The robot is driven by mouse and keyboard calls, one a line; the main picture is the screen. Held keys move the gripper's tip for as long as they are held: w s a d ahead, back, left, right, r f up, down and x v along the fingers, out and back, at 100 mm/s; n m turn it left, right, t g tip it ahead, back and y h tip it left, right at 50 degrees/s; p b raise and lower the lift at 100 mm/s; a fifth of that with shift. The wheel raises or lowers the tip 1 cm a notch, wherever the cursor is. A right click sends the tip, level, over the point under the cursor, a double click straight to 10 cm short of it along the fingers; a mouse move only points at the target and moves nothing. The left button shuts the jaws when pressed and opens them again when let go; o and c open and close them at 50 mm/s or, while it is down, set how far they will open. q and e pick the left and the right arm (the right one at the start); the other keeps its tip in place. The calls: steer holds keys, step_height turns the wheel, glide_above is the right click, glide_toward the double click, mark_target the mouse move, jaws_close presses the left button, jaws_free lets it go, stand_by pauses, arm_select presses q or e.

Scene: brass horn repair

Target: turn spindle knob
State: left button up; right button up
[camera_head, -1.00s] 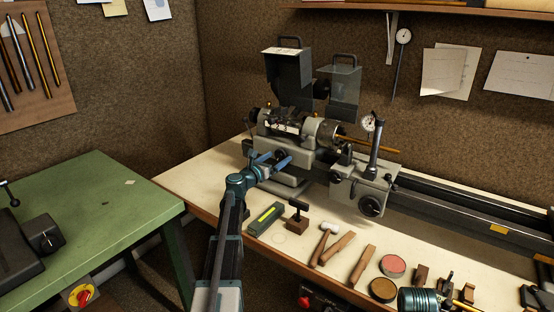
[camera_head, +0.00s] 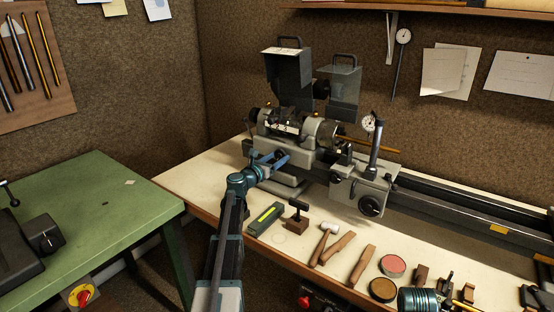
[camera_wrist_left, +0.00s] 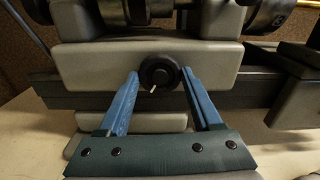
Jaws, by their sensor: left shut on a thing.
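The spindle knob (camera_wrist_left: 159,73) is a round black knob with a white pointer mark on the front of the grey lathe headstock (camera_wrist_left: 90,67). In the left wrist view the mark points down and slightly left. My left gripper (camera_wrist_left: 159,78) has its two blue fingers on either side of the knob, shut on it. In the head view my left gripper (camera_head: 279,158) reaches the front of the lathe (camera_head: 290,143), and the knob is mostly hidden there. My right gripper cannot be made out; only part of my right arm shows at the bottom right.
A green table (camera_head: 90,210) stands at the left.

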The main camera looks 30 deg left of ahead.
arm_select(q)
steer(key=shift+m, duration=0.3)
steer(key=m, duration=0.5)
steer(key=shift+m, duration=0.4)
steer(key=m, duration=0.5)
steer(key=shift+m, duration=0.4)
steer(key=o, duration=1.4)
steer(key=shift+c, duration=0.2)
steer(key=shift+s, duration=0.1)
steer(key=s+a, duration=0.1)
steer(key=s, duration=1.2)
steer(key=shift+s, duration=0.35)
steer(key=shift+w, duration=0.1)
